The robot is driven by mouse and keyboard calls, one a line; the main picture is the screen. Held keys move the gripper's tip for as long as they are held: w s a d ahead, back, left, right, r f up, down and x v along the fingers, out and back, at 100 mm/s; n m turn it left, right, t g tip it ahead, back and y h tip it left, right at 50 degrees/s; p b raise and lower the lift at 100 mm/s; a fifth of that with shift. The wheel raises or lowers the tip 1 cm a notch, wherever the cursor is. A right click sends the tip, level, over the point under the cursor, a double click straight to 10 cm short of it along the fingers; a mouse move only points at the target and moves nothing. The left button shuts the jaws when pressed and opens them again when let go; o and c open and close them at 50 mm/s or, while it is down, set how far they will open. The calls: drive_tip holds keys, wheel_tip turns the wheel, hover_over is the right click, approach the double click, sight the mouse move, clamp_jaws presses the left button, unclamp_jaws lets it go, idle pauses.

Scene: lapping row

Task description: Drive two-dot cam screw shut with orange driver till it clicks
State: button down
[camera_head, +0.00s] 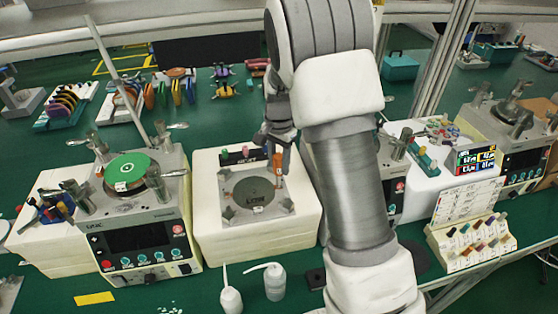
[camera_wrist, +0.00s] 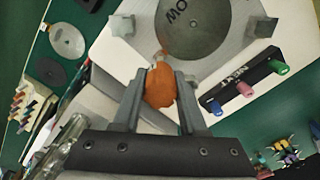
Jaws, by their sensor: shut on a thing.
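The orange driver (camera_head: 278,163) is upright between the fingers of my gripper (camera_head: 277,150), over the far right part of the pale square fixture plate (camera_head: 236,212). In the wrist view, my gripper (camera_wrist: 160,75) is shut on the orange driver's handle (camera_wrist: 160,88). The driver's tip is by the edge of the fixture plate (camera_wrist: 205,48), beside the dark round disc (camera_wrist: 207,20). I cannot tell whether the tip sits in a screw. The cam screws' dots are too small to read, so the two-dot one cannot be picked out.
A dark rack (camera_wrist: 243,86) with green, pink and blue handles stands close beside the plate. A machine with a green disc (camera_head: 131,168) is left of the fixture. Two white bottles (camera_head: 274,282) stand in front. A block of coloured pegs (camera_head: 474,240) is at right.

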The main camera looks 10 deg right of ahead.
sight(279, 156)
drive_tip(key=shift+r+p, duration=1.6)
drive_tip(key=shift+r, duration=0.7)
drive_tip(key=shift+f, duration=0.1)
